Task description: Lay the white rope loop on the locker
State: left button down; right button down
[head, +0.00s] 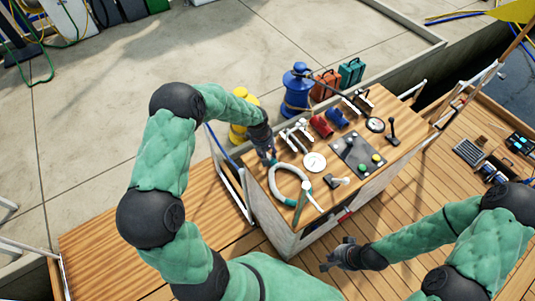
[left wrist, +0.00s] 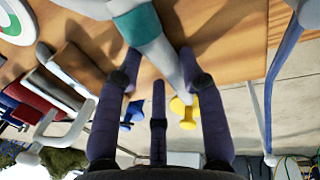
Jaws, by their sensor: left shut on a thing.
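The white rope loop (head: 272,182) with teal bands shows at the left end of a wood-topped cabinet (head: 258,190). My left gripper (head: 270,158) is shut on the loop's far side. In the left wrist view, the pale rope (left wrist: 160,52) with a teal band runs between the gripper fingers (left wrist: 162,85), over the wooden top. I cannot tell whether the rest of the loop touches the wood. A long, bare slatted wooden surface (head: 120,235) lies left of the cabinet; which one is the locker is not clear. My right gripper (head: 338,258) is empty, its fingers apart, in front of the cabinet.
Behind are a blue bollard (head: 297,92) and a yellow one (head: 244,115). A white rail (head: 235,185) stands at the cabinet's left side.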

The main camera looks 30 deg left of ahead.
pick_arm(q)
jog(key=shift+r, duration=0.15)
jog(key=shift+f, duration=0.2)
jog(key=c, duration=0.8)
grip_release()
jog(key=shift+o, duration=0.2)
jog(key=shift+r, duration=0.1)
jog(key=shift+r, duration=0.35)
notch_tip(320, 180, up, 11)
jog(key=s+a+p, duration=0.1)
jog(key=s+p, duration=0.1)
jog(key=p, duration=0.2)
jog(key=shift+a+p, duration=0.15)
jog(key=shift+p, duration=0.25)
jog(key=shift+r, duration=0.1)
